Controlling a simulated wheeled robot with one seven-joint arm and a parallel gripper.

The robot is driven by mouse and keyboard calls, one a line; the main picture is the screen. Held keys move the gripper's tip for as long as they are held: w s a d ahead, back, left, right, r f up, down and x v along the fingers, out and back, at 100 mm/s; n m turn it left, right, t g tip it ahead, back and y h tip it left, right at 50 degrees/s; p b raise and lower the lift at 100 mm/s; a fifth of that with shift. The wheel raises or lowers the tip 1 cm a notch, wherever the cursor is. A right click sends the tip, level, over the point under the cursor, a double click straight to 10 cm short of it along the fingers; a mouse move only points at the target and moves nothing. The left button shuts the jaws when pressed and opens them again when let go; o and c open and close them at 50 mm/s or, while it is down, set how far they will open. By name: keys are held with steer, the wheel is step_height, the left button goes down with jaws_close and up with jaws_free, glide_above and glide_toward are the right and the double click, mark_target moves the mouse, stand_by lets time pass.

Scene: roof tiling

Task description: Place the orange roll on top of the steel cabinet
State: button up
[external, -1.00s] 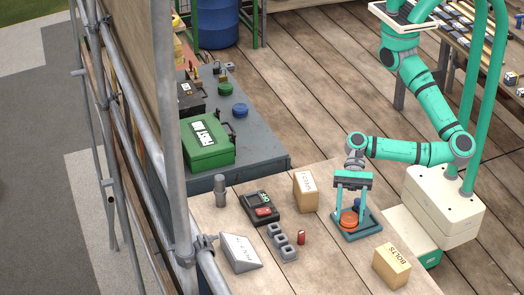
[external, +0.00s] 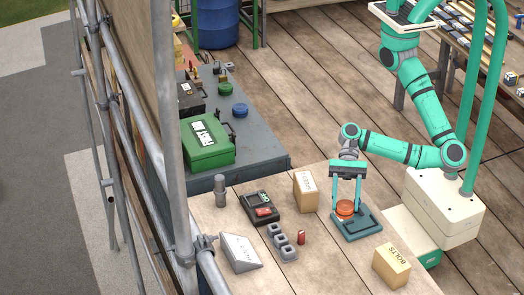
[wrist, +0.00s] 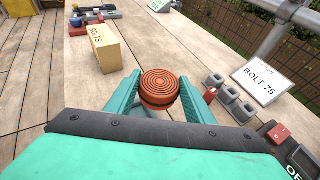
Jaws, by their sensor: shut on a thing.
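The orange roll (external: 344,208) is between the two teal fingers of my gripper (external: 346,211). It hangs just above the dark teal tray (external: 366,230) on the wooden table. In the wrist view the orange roll (wrist: 159,91) shows its ringed round top, with a finger on each side. The steel cabinet (external: 262,158) is the grey-blue block at the back left, apart from my gripper. On its top stand a green first aid case (external: 207,140), a green roll (external: 226,88) and a blue roll (external: 240,110).
Between my gripper and the cabinet stands a cardboard box (external: 305,190). A dark device (external: 261,206), grey blocks (external: 283,243) and a white sign (external: 240,252) lie left of the tray. A bolts box (external: 392,265) is in front. Scaffold poles (external: 178,150) border the left. The cabinet's front right top is bare.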

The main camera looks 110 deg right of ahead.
steer(key=w+d+m+t+h, duration=0.2)
steer(key=w+d, duration=0.2)
steer(key=d, duration=0.7)
steer(key=w+d+m+t+h, duration=0.15)
steer(key=w+d, duration=0.25)
steer(key=d, duration=0.7)
steer(key=w+d+m+t+h, duration=0.15)
steer(key=w+d, duration=0.25)
steer(key=d, duration=0.7)
steer(key=s+d+m+h, duration=0.1)
steer(key=s+d+m, duration=0.1)
steer(key=d, duration=1.3)
steer(key=s+d+r+m+t+h, duration=0.15)
steer(key=s+d, duration=0.25)
steer(key=d, duration=0.5)
steer(key=s+d+r+m+h, duration=0.25)
steer(key=s+d, duration=0.25)
steer(key=d, duration=0.3)
steer(key=s+d+r+m+h, duration=0.15)
steer(key=s+d, duration=0.25)
steer(key=d, duration=0.5)
steer(key=shift+n, duration=0.25)
steer(key=w+d+f, duration=0.8)
steer(key=w, duration=0.1)
steer(key=shift+d, duration=0.3)
steer(key=shift+w+d+f, duration=0.35)
steer(key=shift+f, duration=1.75)
